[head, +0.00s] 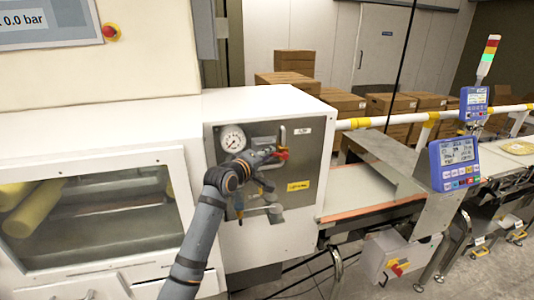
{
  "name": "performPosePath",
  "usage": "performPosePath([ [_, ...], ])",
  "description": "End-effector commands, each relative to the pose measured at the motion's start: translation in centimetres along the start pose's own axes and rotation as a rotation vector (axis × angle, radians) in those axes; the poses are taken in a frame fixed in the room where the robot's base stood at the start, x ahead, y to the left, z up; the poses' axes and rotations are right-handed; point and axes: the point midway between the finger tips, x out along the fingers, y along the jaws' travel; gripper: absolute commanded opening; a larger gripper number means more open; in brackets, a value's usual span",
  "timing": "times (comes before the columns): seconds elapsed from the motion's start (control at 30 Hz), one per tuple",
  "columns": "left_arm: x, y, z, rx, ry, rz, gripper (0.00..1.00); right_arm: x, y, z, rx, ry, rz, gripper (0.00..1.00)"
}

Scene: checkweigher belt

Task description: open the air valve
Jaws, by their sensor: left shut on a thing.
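The air valve's red handle (282,154) shows on the grey metal panel (309,154) at the front of the white machine. My left gripper (276,157) is at the handle and shut on it. The gripper and wrist hide part of the valve, so the handle's exact angle is hard to tell. A round pressure gauge (233,139) sits at the panel's upper left; its needle is too small to read. A display (30,22) at the upper left reads 0.0 bar. My right gripper is not in view.
A yellow label (298,186) is low on the panel. A red emergency button (111,31) is beside the display. A conveyor belt (360,187) runs right, past blue-framed screens (455,160). Cardboard boxes (290,82) are stacked behind.

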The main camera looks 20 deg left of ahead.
Motion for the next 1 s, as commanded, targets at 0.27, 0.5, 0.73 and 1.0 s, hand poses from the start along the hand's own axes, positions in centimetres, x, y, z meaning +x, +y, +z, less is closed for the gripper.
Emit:
performPosePath([
  [0.27,0.0,-0.1,0.0,-0.001,0.0,-0.001,0.38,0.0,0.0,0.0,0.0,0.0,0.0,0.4],
  [0.5,-0.1,-0.1,0.0,0.0,0.0,-0.001,0.38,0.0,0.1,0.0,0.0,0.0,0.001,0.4],
  [0.73,-4.1,-0.2,-0.1,0.007,0.002,-0.002,0.38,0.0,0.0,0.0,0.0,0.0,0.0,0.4],
  [1.0,-10.1,-0.2,-0.1,0.007,0.003,-0.005,0.38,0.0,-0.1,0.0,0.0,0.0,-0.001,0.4],
])
